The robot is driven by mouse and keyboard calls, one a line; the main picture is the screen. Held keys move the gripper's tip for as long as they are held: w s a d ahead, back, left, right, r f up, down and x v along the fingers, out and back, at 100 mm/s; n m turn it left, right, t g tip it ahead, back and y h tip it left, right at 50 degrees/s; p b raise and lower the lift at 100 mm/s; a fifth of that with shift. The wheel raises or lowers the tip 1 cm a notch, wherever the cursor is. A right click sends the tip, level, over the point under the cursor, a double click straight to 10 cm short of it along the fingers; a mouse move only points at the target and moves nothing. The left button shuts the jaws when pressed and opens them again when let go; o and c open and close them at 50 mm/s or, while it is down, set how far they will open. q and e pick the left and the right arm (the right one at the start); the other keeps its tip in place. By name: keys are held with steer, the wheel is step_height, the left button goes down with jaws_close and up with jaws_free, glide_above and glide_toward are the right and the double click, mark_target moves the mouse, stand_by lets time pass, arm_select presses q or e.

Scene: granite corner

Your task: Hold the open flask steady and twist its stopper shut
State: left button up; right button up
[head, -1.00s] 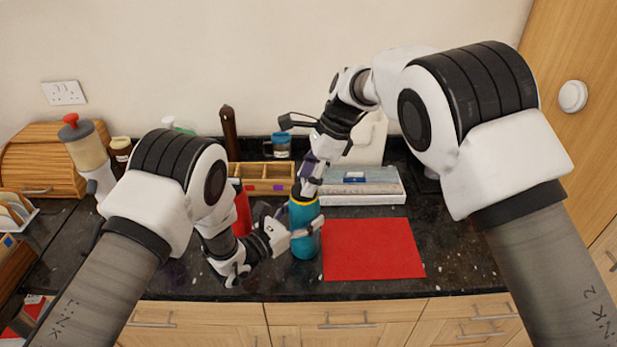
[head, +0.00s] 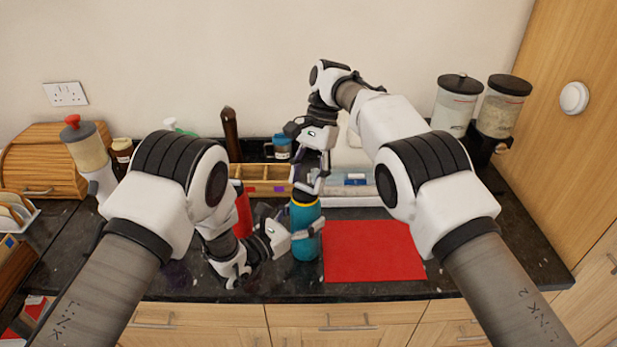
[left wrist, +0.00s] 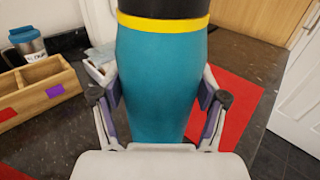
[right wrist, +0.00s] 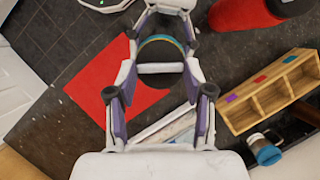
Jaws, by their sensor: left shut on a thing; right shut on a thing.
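The flask (head: 306,245) is teal with a yellow ring and stands upright on the dark counter, left of the red mat. It fills the middle of the left wrist view (left wrist: 163,85). My left gripper (head: 306,231) is shut around its body from the left. The dark stopper (head: 304,196) is at the flask's top, above the yellow ring. My right gripper (head: 307,187) is shut on the stopper from above. In the right wrist view the stopper's dark round top (right wrist: 160,52) shows between the fingers. The fingers hide part of the stopper, and I cannot tell how tightly it sits.
The red mat (head: 372,251) lies right of the flask, bare. A wooden divided box (head: 262,177) and a blue-topped mug (head: 281,148) are behind. A red canister (right wrist: 252,12) stands close to the flask. Two dispensers (head: 457,103) (head: 503,105) stand at the back right.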

steer(key=shift+n, duration=0.6)
steer(key=o, duration=1.2)
steer(key=shift+c, duration=0.2)
steer(key=shift+m, duration=0.3)
